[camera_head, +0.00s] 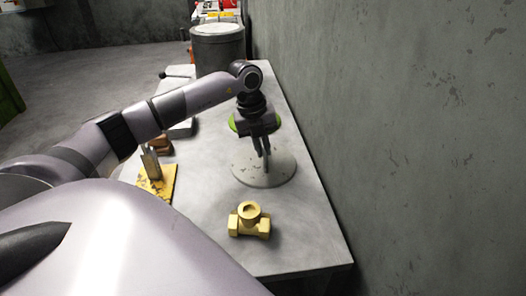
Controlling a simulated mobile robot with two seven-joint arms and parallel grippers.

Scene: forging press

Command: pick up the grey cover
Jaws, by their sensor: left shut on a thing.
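The grey cover (280,170) is a round, flat, speckled disc at the middle of the grey table, close to the wall. My left gripper (264,152) points down over it, with its fingers together at the middle of the disc. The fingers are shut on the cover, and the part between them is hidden. I cannot tell whether the disc rests on the table or is just above it. My right gripper does not show.
The grey table (215,228) also bears a brass pipe fitting (250,222) in front and a worn yellow plate (162,182) at left. A large grey drum (217,50) stands at the back. A concrete wall (400,120) bounds the right side.

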